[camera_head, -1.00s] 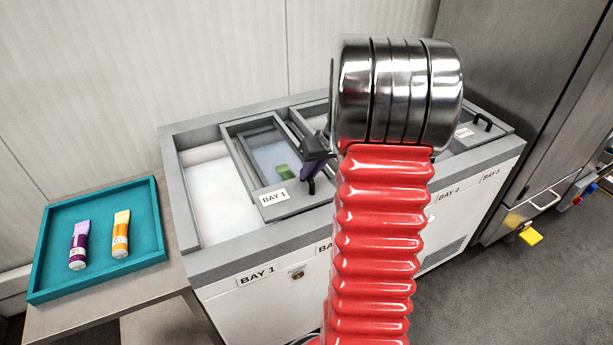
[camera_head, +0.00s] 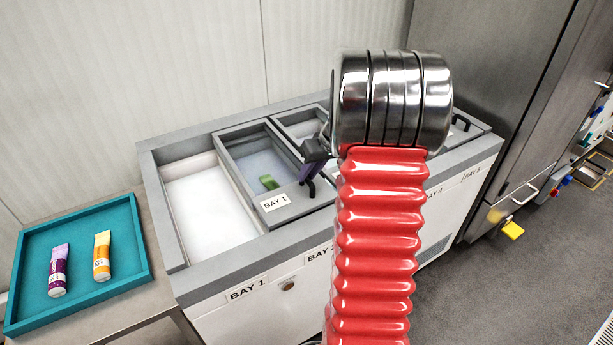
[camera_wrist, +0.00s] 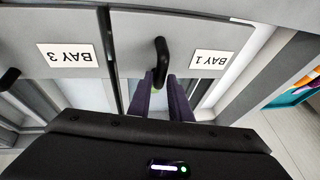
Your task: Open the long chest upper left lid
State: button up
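The long chest (camera_head: 225,265) has a grey rim and a white front. Its upper left lid (camera_head: 262,222), a grey-framed glass slider labelled BAY 1, sits right of the chest's left end. An open white gap (camera_head: 205,205) shows to its left. The lid's black handle (camera_head: 308,187) stands near its front right corner. In the wrist view the handle (camera_wrist: 161,55) lies between the purple fingers of my gripper (camera_wrist: 161,90), which appears closed on it.
A BAY 3 lid (camera_wrist: 85,75) with its own black handle (camera_wrist: 9,78) lies beside the BAY 1 lid in the wrist view. A green item (camera_head: 268,182) shows through the glass. A teal tray (camera_head: 140,240) with two tubes stands left of the chest.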

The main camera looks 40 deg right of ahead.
jog(key=o, duration=0.3)
jog(key=shift+s, duration=0.15)
jog(key=v, duration=1.3)
jog(key=shift+s+r, duration=0.2)
jog(key=shift+r, duration=0.05)
jog(key=s+a+f+m+g, duration=0.2)
jog(key=s+a+f+m, duration=0.15)
jog(key=s+a, duration=0.2)
jog(key=s+a+r+n+t, duration=0.1)
jog(key=s+a+r+n, duration=0.1)
jog(key=a, duration=0.8)
jog(key=s+a+r+n+t, duration=0.1)
jog(key=s+a, duration=0.3)
jog(key=a, duration=0.6)
jog(key=s+a+r+n+h, duration=0.1)
jog(key=s+a+r+n, duration=0.1)
jog(key=a, duration=0.9)
jog(key=shift+s+r+n+t, duration=0.3)
jog(key=shift+s+n+t, duration=0.1)
jog(key=shift+n, duration=0.15)
